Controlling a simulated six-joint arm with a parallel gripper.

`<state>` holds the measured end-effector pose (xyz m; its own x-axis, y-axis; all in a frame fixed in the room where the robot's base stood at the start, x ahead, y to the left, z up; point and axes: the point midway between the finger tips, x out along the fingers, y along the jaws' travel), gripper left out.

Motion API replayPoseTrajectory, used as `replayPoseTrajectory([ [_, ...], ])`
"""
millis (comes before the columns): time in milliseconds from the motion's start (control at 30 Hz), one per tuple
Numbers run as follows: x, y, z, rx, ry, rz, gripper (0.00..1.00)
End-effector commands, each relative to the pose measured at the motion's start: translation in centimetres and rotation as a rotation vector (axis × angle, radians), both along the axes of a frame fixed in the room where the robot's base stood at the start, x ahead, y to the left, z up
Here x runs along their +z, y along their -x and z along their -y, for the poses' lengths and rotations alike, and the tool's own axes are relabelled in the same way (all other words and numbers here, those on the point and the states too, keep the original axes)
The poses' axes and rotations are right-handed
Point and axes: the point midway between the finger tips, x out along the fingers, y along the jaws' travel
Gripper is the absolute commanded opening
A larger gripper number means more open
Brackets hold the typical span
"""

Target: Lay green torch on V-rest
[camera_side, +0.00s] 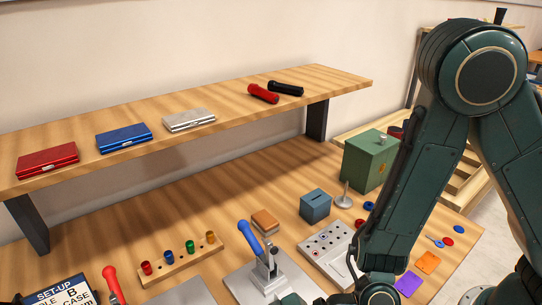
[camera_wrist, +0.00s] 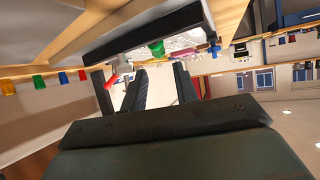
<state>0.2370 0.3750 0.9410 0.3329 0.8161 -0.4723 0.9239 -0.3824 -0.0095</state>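My gripper (camera_wrist: 160,68) shows in the wrist view with its two dark fingers apart and pale background between them. In the side view it is mostly cut off at the bottom edge, below my arm. A short green piece (camera_wrist: 157,48) shows beyond the fingertips, against a thick black bar (camera_wrist: 145,30). I cannot tell whether this piece is the green torch. A red torch (camera_side: 263,94) and a black torch (camera_side: 286,88) lie on the shelf; no green one shows beside them. I cannot make out the V-rest in either view.
The wooden shelf (camera_side: 225,95) also holds red, blue and silver cases. Below stand a peg rack (camera_side: 180,265), a blue-handled clamp (camera_side: 266,262), a plate with holes (camera_side: 330,250), a blue slotted box (camera_side: 315,205) and a green cabinet (camera_side: 368,160).

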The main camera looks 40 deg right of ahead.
Motion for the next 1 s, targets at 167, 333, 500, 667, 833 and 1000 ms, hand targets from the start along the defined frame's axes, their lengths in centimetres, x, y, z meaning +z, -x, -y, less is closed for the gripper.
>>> replayPoseTrajectory([
  [167,1.2,-0.7,0.5,-0.002,0.005,-0.003,0.30],
  [333,3.3,-2.1,2.0,-0.012,0.031,-0.013,0.30],
  [500,5.8,-3.6,4.7,-0.043,0.079,-0.033,0.30],
  [667,8.1,-4.9,7.9,-0.099,0.136,-0.057,0.30],
  [833,10.4,-5.8,11.9,-0.183,0.201,-0.089,0.30],
  [1000,12.5,-6.0,16.4,-0.295,0.264,-0.131,0.30],
])
